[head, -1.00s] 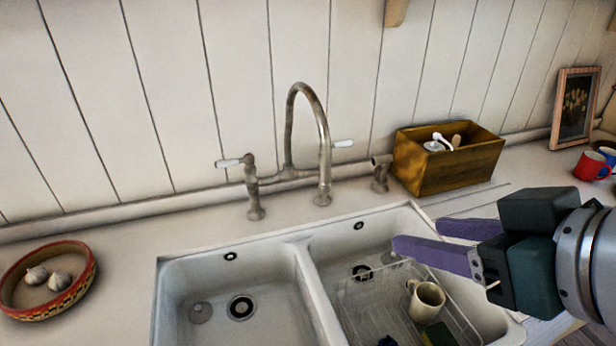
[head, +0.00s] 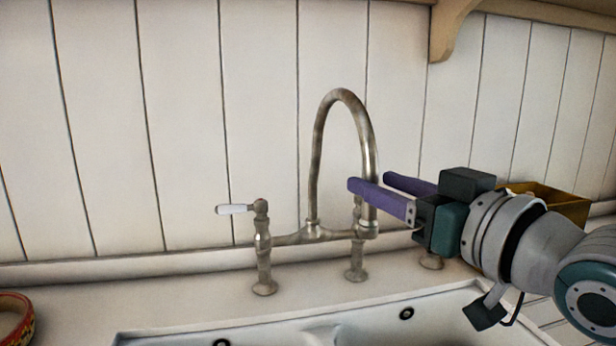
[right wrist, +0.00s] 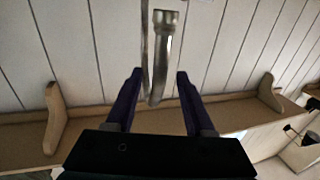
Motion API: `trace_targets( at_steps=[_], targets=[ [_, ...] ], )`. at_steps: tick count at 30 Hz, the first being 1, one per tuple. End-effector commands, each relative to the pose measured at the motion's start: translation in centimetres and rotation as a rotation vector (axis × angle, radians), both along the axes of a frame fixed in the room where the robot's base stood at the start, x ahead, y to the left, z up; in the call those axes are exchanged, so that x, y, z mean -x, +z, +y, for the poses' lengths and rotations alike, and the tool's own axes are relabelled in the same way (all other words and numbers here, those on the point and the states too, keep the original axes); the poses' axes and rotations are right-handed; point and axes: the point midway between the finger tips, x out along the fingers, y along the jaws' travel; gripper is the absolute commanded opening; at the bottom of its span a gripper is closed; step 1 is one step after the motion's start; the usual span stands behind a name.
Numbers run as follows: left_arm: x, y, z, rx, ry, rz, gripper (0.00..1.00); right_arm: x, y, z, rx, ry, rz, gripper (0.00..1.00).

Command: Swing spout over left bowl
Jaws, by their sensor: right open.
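The metal spout (head: 316,150) of the tap arches up behind the sink, and its free end hangs down on the right. My right gripper (head: 368,181) is open at this hanging part; the nearer finger crosses in front of it. In the right wrist view the spout (right wrist: 160,60) shows between the two fingers (right wrist: 159,72), with a gap on each side. The left bowl (head: 222,342) and right bowl (head: 410,328) show only at their back edges. I cannot tell exactly which bowl the outlet is above. My left gripper is not in view.
A white-ended tap handle (head: 236,209) sticks out left of the spout. A wooden box (head: 565,203) stands behind my right arm. A patterned bowl (head: 14,318) is at the far left. A shelf bracket (head: 452,32) is high on the panelled wall.

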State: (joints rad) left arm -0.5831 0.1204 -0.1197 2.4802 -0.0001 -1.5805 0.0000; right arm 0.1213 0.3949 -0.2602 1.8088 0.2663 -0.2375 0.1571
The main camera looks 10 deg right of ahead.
Motion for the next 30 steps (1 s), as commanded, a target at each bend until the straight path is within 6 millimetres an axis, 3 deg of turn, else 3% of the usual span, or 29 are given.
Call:
trace_targets(
  at_steps=[3, 9, 22, 30],
  targets=[
    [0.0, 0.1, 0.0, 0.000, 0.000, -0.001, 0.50, -2.2, 0.1, 0.7, 0.001, 0.000, -0.001, 0.54],
    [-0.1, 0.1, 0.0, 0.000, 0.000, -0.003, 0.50, -4.4, 0.0, 1.4, 0.001, 0.000, 0.001, 0.54],
    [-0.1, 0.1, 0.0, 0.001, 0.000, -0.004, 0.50, -5.2, 0.0, 1.7, 0.001, 0.001, 0.001, 0.54],
    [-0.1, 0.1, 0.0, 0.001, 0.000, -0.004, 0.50, -5.2, 0.0, 1.6, 0.002, 0.000, 0.002, 0.23]
  ],
)
